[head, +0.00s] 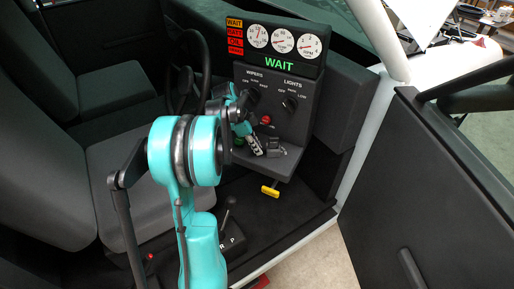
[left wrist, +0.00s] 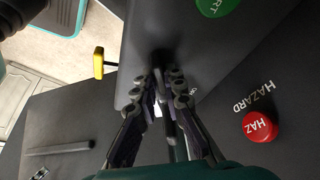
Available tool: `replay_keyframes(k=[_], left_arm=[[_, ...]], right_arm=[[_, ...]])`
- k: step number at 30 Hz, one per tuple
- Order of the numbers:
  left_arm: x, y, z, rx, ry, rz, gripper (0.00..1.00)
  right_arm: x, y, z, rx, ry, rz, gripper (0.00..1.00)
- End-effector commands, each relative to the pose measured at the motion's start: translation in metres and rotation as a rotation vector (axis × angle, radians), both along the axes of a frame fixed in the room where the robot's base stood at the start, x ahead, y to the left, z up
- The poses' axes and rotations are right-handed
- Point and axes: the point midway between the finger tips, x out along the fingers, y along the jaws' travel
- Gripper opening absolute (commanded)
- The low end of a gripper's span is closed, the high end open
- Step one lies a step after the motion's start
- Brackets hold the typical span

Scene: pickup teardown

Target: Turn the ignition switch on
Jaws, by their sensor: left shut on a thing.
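My left gripper (head: 262,150) reaches over the dark control panel (head: 318,100) in the head view. In the left wrist view its fingertips (left wrist: 164,82) are closed on a small dark part on the panel face, which I take to be the ignition switch (left wrist: 161,58). The fingers hide most of this switch, so its turn position cannot be read. A green button (left wrist: 215,5) with letters ending in "RT" sits above it. A red HAZ button (left wrist: 260,127) is to the right. The display over the panel shows a green "WAIT" (head: 279,65). My right gripper is not in view.
The wipers knob (head: 253,95) and lights knob (head: 290,103) are close above the gripper. A yellow handle (head: 270,191) hangs below the panel. A steering wheel (head: 187,75) and seats are on the left. An open door (head: 430,190) stands on the right.

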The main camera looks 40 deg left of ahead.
Motion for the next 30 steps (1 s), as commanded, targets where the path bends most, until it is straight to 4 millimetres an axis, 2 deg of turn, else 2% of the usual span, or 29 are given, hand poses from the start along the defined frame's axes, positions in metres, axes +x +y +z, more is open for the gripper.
replay_keyframes(k=[16,17,18,19,30], left_arm=[[0.0013,0.0014,0.0003,0.003,-0.003,-0.015,0.00],[0.0013,0.0014,0.0004,0.003,-0.003,-0.015,0.15],[0.0012,0.0013,0.0003,0.003,-0.003,-0.015,0.26],[0.0012,0.0013,0.0003,0.002,-0.003,-0.014,0.31],[-0.0004,0.0023,0.0042,0.002,-0.002,-0.013,0.31]], right_arm=[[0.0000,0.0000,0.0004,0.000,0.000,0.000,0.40],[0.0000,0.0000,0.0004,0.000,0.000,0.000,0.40],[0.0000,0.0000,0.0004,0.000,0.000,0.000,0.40],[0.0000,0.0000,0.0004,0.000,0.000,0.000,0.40],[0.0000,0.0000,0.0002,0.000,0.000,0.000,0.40]])
